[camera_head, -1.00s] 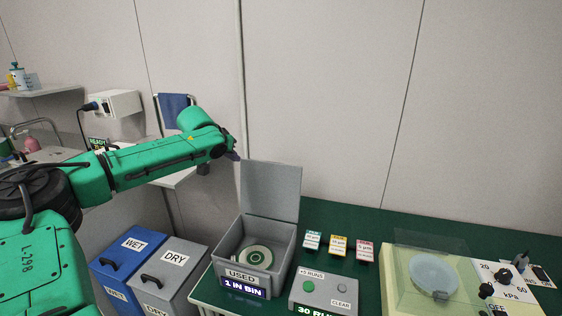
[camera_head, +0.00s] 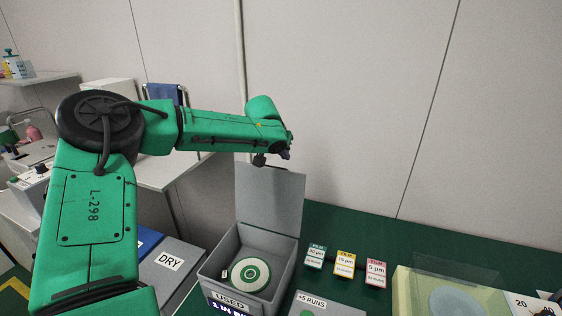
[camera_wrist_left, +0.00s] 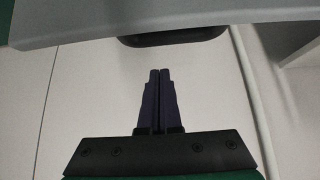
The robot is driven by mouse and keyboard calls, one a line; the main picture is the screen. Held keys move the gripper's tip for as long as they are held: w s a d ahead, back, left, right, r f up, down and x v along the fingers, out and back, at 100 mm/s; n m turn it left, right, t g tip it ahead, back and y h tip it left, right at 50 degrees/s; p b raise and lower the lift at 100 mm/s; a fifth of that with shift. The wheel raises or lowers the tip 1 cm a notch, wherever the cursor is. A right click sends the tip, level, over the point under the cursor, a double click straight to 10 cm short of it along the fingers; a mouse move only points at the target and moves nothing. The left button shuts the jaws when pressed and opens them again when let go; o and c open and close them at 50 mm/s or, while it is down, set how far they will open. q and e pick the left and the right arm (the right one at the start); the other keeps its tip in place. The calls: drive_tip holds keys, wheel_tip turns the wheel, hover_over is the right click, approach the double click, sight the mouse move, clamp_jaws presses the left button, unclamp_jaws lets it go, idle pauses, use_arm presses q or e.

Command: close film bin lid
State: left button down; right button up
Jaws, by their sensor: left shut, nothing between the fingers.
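The grey film bin (camera_head: 248,270) labelled USED stands on the green bench with its lid (camera_head: 270,198) open and upright. A white and green round film disc (camera_head: 250,274) lies inside it. My left gripper (camera_head: 284,154) is just above the lid's top edge, toward its right side, with its fingers shut and empty. In the left wrist view the shut fingers (camera_wrist_left: 159,76) point toward a grey panel edge (camera_wrist_left: 200,18), likely the lid, with a black bar (camera_wrist_left: 174,38) under it. A gap shows between the fingertips and the bar. My right gripper is not in view.
Three small film boxes (camera_head: 345,264) stand right of the bin. A counter box (camera_head: 325,303) marked +5 RUNS and a lapping machine (camera_head: 425,290) are at the front right. A DRY bin (camera_head: 170,262) is at left. The wall is behind.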

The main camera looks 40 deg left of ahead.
use_arm(q)
drive_tip(key=s, duration=0.1)
drive_tip(key=s+f, duration=0.1)
drive_tip(key=s, duration=0.1)
drive_tip(key=shift+d+f, duration=0.15)
drive_tip(key=shift+d, duration=0.25)
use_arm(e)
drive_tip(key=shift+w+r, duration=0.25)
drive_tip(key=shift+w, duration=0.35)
use_arm(q)
drive_tip(key=shift+a, duration=0.15)
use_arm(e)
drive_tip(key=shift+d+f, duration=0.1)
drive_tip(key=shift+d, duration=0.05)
